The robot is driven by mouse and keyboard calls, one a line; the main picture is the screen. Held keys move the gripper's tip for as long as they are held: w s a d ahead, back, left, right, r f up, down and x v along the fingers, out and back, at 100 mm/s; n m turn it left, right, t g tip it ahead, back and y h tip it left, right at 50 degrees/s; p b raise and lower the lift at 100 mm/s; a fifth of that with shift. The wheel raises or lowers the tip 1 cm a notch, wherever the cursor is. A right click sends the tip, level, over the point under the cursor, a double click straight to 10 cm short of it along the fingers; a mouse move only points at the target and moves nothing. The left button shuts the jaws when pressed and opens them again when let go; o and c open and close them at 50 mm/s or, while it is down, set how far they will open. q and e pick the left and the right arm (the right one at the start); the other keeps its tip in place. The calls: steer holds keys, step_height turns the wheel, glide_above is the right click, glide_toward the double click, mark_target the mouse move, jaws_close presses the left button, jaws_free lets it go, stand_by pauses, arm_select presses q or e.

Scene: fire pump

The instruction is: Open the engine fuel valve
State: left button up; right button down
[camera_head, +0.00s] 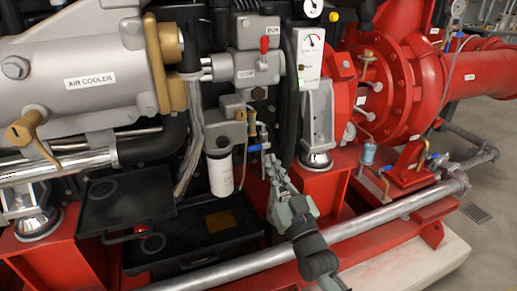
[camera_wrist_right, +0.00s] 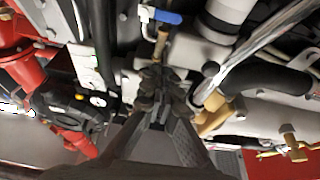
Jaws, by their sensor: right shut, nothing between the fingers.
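The valve with a blue lever handle (camera_head: 258,147) sits on thin brass and steel fittings, right of the white filter canister (camera_head: 220,173). In the right wrist view, the blue handle (camera_wrist_right: 160,15) shows near the top edge, lying roughly sideways above a brass stem (camera_wrist_right: 160,45). My right gripper (camera_head: 270,162) comes up from the lower right, with its tips just below and right of the blue handle. Its fingers (camera_wrist_right: 165,75) are shut and empty. I cannot tell whether they touch the valve. My left gripper is out of view.
A red lever (camera_head: 264,45) sits on a grey block above. A white gauge panel (camera_head: 309,55) stands upper right, with a black hose (camera_head: 290,95) left of it. Black trays (camera_head: 128,200) and a silver pipe (camera_head: 230,270) lie below. Red pump housing (camera_head: 395,90) fills the right.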

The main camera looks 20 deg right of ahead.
step_height(320, 180, up, 3)
glide_above(257, 149)
steer(key=s, duration=0.2)
steer(key=shift+s+a+r+p, duration=0.15)
steer(key=shift+a+p, duration=0.1)
steer(key=shift+p, duration=0.15)
steer(key=f, duration=0.2)
steer(key=shift+w+f, duration=0.2)
steer(key=shift+f, duration=0.7)
steer(key=shift+f+b, duration=0.15)
steer(key=shift+b, duration=0.15)
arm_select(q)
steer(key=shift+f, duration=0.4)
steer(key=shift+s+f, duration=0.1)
arm_select(e)
steer(key=shift+f, duration=0.15)
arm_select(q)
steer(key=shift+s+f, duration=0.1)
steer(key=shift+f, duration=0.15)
